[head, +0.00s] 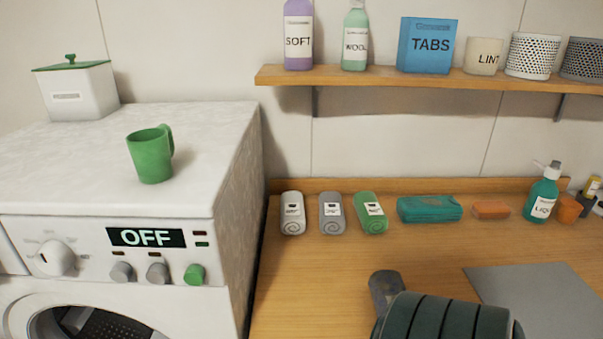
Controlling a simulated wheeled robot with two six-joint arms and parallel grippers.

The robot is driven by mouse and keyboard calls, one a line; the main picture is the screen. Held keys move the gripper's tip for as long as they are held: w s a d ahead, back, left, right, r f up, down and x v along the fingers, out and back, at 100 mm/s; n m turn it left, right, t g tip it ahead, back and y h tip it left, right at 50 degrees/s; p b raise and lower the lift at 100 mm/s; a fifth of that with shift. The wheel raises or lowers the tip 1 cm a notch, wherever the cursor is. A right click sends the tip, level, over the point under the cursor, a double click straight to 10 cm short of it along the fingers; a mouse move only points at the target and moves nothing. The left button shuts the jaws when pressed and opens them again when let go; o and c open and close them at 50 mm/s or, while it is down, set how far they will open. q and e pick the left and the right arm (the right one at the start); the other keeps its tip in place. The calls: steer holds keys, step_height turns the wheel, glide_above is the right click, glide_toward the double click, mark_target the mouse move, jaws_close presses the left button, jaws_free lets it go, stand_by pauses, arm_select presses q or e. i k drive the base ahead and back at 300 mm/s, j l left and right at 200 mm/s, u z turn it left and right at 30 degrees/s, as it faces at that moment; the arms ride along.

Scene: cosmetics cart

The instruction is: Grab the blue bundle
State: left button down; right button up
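No bundle in the head view is plainly blue. Three labelled rolled bundles lie in a row at the back of the wooden counter: a white one (292,213), a grey one (332,213) and a green one (371,213). To their right lies a teal, blue-green folded bundle (430,209), flat on the counter and apart from the green roll. None of these is held. Neither of my grippers' fingertips shows. A dark ribbed form with a grey rounded end at the bottom edge hides part of the counter.
A white washing machine (228,245) stands left of the counter, with a green mug (151,154) on top. An orange block (491,209) and teal pump bottle (542,192) are right of the teal bundle. A grey flat panel (540,300) lies in front. A shelf (390,77) hangs above.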

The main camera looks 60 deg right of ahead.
mark_target(384, 285)
steer(key=l+z, duration=0.15)
steer(key=z, duration=2.2)
